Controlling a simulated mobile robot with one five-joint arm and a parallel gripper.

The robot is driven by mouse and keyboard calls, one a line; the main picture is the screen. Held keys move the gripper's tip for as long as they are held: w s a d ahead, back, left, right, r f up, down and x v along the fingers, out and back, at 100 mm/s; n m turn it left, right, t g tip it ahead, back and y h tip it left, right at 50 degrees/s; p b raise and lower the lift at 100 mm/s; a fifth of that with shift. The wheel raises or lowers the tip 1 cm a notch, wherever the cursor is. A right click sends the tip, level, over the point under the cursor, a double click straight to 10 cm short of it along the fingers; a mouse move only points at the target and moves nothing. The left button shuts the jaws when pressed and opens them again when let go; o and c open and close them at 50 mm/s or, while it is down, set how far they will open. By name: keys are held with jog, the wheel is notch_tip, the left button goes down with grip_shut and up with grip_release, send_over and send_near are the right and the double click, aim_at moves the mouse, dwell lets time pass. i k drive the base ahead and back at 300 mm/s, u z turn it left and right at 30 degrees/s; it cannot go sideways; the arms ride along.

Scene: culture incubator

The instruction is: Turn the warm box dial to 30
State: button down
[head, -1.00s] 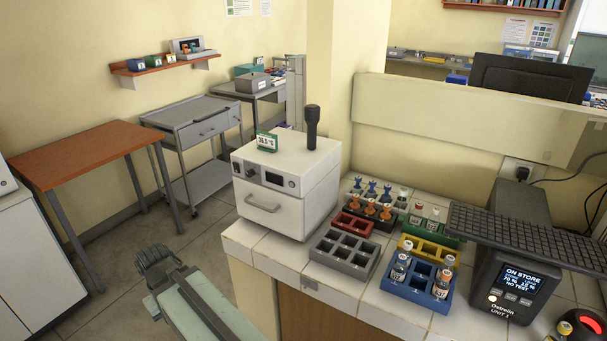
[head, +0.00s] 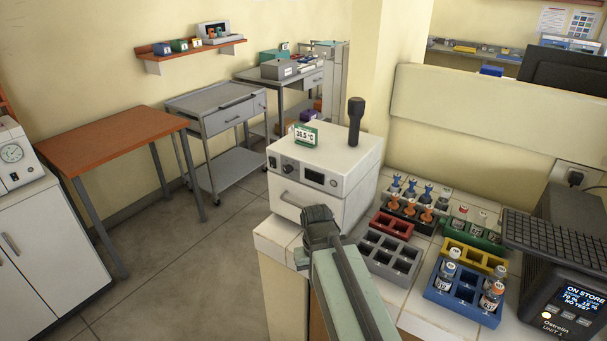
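The warm box (head: 338,160) is a white box at the left end of the tiled counter. Its front panel carries a dark dial (head: 287,168) left of a small dark display (head: 313,176); the dial's setting is too small to read. A green-framed card (head: 306,136) on top of the box seems to read 36.5 °C. My gripper (head: 318,222) is in front of the box, below the panel and apart from the dial in the picture. It hides part of the lower front. I see it from behind, so its finger opening is not clear.
Right of the box on the counter are a grey rack (head: 390,255), a blue rack with vials (head: 465,298) and a dark device (head: 565,285). A black upright handle-like object (head: 355,120) stands on the box. Floor left of the counter (head: 200,270) is clear.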

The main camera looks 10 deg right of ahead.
aim_at(287, 169)
jog(key=u, duration=0.4)
jog(key=k, duration=1.3)
jog(key=u, duration=1.05)
jog(key=i, duration=1.5)
jog(key=z, duration=0.5)
